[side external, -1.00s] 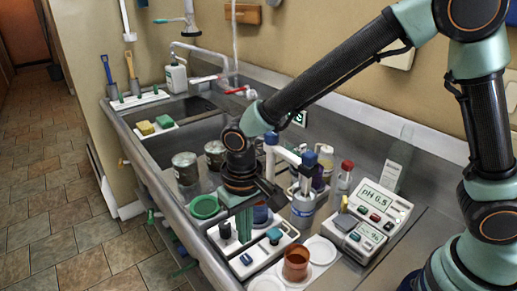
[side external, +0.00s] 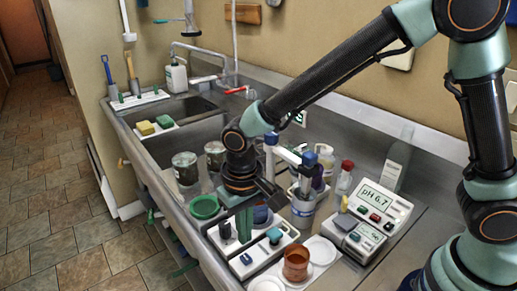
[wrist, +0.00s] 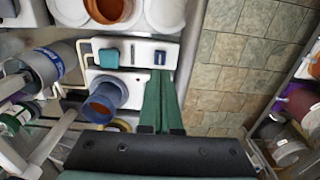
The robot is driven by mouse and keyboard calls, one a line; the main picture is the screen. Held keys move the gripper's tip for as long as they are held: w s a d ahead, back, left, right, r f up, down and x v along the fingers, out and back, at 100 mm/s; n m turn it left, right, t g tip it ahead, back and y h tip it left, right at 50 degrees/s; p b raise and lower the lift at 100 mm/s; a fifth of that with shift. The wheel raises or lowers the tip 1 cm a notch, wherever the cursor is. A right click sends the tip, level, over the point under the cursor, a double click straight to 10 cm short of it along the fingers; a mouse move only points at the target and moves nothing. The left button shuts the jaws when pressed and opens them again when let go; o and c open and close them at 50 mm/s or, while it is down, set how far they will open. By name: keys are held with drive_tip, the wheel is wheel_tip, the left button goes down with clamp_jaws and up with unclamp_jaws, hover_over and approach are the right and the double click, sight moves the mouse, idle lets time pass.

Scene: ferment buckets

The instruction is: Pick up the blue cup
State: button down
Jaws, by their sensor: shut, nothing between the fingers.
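The blue cup (wrist: 104,98) stands on a white tray in the wrist view, with a brownish inside. It shows partly in the side view (side external: 262,215), just right of my fingers and partly hidden by my gripper. My gripper (side external: 244,226) points down over the tray, its green fingers together with nothing between them. In the wrist view the closed fingers (wrist: 160,98) lie right of the cup, apart from it in the picture. I cannot tell their exact height above the tray.
An orange-brown cup (side external: 296,263) stands on a white plate in front. A pH meter (side external: 369,215) and a bottle (side external: 303,207) stand to the right. A green bowl (side external: 204,207) and jars (side external: 185,168) stand to the left. The counter's front edge drops to the tiled floor.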

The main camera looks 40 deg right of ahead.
sight(258, 208)
drive_tip(key=c, duration=1.5)
unclamp_jaws()
drive_tip(key=shift+c, duration=0.2)
drive_tip(key=o, duration=1.5)
drive_tip(key=shift+c, duration=0.2)
drive_tip(key=shift+w+d+r+m, duration=0.15)
drive_tip(key=shift+w+m, duration=0.15)
drive_tip(key=shift+m, duration=0.2)
drive_tip(key=w+d+r+m, duration=0.7)
drive_tip(key=w+d+m, duration=0.15)
drive_tip(key=m, duration=1.15)
drive_tip(key=f, duration=0.8)
drive_tip(key=s+f, duration=0.1)
drive_tip(key=f, duration=0.3)
drive_tip(key=shift+s+d, duration=0.1)
drive_tip(key=shift+d, duration=0.2)
